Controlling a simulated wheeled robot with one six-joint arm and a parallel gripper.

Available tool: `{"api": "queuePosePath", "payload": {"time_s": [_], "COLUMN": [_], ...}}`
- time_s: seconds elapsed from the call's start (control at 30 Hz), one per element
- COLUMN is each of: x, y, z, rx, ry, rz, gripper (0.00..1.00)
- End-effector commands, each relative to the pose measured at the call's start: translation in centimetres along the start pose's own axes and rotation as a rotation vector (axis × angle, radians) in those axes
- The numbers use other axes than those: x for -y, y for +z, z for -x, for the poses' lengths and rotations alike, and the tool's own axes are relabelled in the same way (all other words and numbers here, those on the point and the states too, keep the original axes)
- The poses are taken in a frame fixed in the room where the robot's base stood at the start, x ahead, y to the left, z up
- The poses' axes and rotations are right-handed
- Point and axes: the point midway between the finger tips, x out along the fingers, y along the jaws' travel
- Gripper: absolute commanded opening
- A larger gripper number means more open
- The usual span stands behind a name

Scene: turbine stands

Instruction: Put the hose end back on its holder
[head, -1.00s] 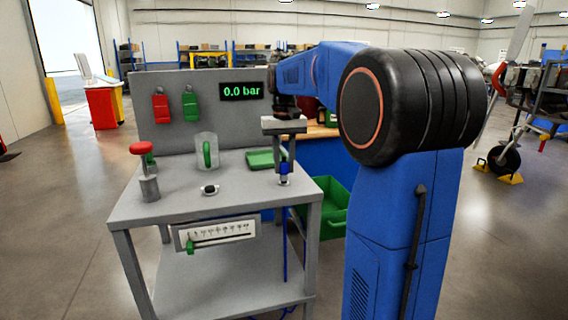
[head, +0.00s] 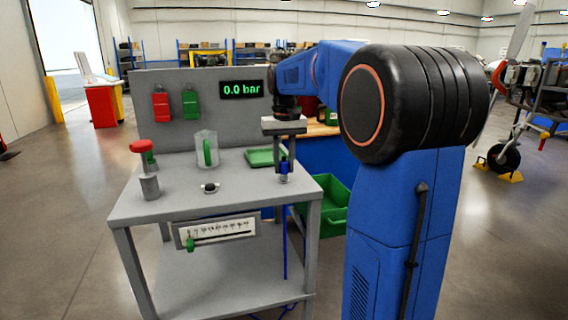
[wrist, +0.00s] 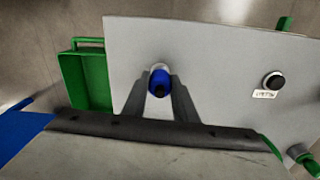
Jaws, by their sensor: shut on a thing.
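The blue hose end (head: 284,168) stands upright near the right edge of the grey stand's top, with its blue hose (head: 285,245) hanging below that edge. My gripper (head: 285,163) is over it from above, with its fingers shut on it. In the wrist view, the hose end (wrist: 159,80) shows as a blue ring with a dark middle between my fingers (wrist: 162,88). A small light fitting (head: 284,181) shows just below the hose end. I cannot tell whether this is the holder or whether the hose end is seated in it.
The grey stand (head: 235,185) also bears a red-topped post (head: 143,147), a clear cup (head: 206,146) with a green piece, a black knob (head: 209,187) and a green tray (head: 262,158). A green crate (head: 325,203) is beside the stand. A display reads 0.0 bar (head: 241,90).

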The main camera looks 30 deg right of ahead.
Motion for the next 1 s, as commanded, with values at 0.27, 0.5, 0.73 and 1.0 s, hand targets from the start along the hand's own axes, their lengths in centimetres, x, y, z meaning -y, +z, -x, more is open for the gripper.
{"api": "queuePosePath", "payload": {"time_s": [0.27, 0.5, 0.73, 1.0], "x": [0.0, 0.0, 0.0, 0.0], "y": [0.2, 0.1, 0.1, 0.1], "z": [-1.1, -0.8, -0.6, 0.0], "rx": [0.025, 0.018, 0.015, 0.011], "ry": [0.002, 0.001, 0.001, 0.001], "rz": [0.000, 0.000, 0.000, 0.000], "gripper": [0.27, 0.47, 0.53, 0.53]}}
